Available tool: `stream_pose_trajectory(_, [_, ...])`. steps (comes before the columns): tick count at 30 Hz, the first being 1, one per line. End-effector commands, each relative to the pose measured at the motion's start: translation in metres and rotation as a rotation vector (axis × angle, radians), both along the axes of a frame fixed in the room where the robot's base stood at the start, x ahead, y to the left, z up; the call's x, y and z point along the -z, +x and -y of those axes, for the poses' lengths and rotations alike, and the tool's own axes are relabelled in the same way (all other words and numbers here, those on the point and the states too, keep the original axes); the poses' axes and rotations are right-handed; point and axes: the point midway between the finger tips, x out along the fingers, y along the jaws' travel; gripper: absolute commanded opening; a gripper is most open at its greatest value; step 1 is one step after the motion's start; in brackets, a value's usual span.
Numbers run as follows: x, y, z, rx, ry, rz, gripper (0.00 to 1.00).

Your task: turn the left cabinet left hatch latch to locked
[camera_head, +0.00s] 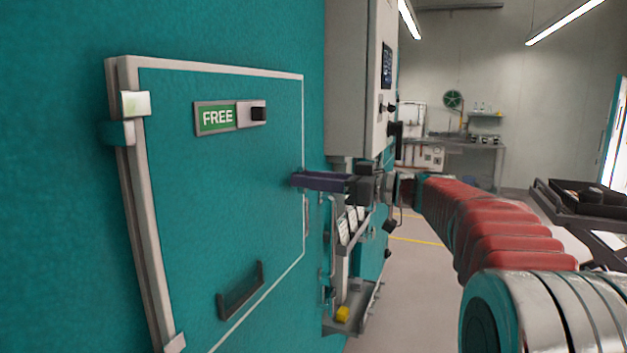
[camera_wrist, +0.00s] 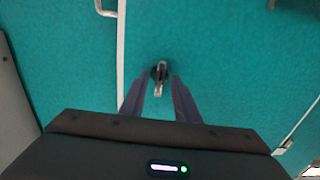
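The hatch (camera_head: 215,200) is a teal panel with a pale frame, flat in the cabinet wall in the head view. A green sign reading FREE (camera_head: 217,117) is on it. In the wrist view, a small metal latch lever (camera_wrist: 160,88) on a dark round base sits on the teal wall, right of a white edge strip. My gripper (camera_head: 298,180) is open, its two dark fingers (camera_wrist: 158,98) apart, with the lever between or just beyond their tips. Contact cannot be told. In the head view my fingers reach the hatch's right edge, and the lever cannot be made out there.
A grey control box (camera_head: 355,80) juts from the wall above and beyond my gripper. A small shelf with a yellow block (camera_head: 343,314) sticks out below. A dark cart (camera_head: 585,198) stands at the right. The floor between is clear.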

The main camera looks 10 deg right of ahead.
Motion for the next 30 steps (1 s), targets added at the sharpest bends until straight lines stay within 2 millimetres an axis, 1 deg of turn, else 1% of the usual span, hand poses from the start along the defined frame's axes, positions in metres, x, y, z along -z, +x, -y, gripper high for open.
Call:
stream_pose_trajectory(1, [0.000,0.000,0.000,0.000,0.000,0.000,0.25])
stream_pose_trajectory(12, [0.000,0.000,0.000,0.000,0.000,0.000,0.00])
stream_pose_trajectory(16, [0.000,0.000,0.000,-0.001,0.000,0.000,0.00])
stream_pose_trajectory(17, [0.000,0.000,0.012,0.003,0.000,0.000,0.00])
stream_pose_trajectory(18, [0.000,-0.001,0.006,0.000,-0.001,0.001,0.00])
stream_pose_trajectory(21, [0.000,0.000,0.003,0.001,0.002,-0.002,0.00])
stream_pose_trajectory(30, [0.000,0.000,0.001,0.000,0.043,-0.059,0.00])
